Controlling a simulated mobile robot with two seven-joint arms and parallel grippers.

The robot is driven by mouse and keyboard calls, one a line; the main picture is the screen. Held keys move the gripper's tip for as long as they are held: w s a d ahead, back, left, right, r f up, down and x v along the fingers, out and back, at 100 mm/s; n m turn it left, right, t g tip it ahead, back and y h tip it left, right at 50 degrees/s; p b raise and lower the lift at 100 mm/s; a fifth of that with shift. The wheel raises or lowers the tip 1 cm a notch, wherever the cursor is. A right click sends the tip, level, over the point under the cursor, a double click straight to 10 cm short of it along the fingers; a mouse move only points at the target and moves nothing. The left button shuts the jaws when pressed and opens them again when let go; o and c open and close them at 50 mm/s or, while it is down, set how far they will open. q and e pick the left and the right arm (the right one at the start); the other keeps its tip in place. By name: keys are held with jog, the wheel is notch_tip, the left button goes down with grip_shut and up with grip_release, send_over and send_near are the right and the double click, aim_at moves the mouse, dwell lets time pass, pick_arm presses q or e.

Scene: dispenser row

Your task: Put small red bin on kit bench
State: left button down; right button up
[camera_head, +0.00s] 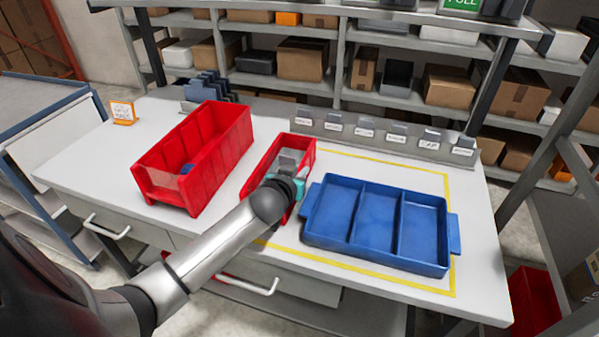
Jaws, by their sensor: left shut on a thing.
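The small red bin (258,172) is at the middle of the white kit bench (75,165), between a larger red bin and a blue tray. My left gripper (287,170) is shut on the small red bin at its near end. My wrist and the gripper hide part of the bin's near end. The bin looks upright and on or just above the bench top; I cannot tell if it touches. My right gripper is not in view.
The large red bin (222,155) stands to the left with a small blue item inside. A blue three-compartment tray (330,252) lies to the right inside a yellow outline (448,205). A grey labelled rail (350,143) runs along the back.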

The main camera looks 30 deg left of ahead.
pick_arm(q)
jog(key=shift+w+r, duration=0.1)
jog(key=shift+r, duration=0.05)
jog(key=c, duration=0.9)
grip_release()
jog(key=shift+f, duration=0.25)
jog(key=shift+r, duration=0.2)
jog(key=p+v, duration=0.2)
jog(key=v, duration=1)
jog(key=shift+f, duration=0.1)
